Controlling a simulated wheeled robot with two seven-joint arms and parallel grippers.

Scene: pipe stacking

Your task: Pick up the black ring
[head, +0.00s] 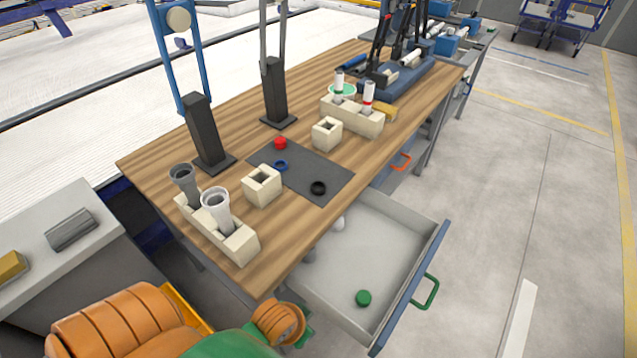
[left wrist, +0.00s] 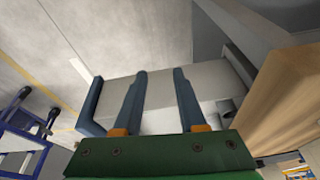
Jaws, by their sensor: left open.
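The open drawer shows behind the fingers; no ring is seen there. In the head view orange and green parts of my arm show at the bottom, but the fingers cannot be made out. My right gripper is not in view.
Beige blocks (head: 262,187) stand beside the mat; a beige holder (head: 238,243) carries grey pipes. Dark upright stands (head: 205,135) rise behind the mat.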

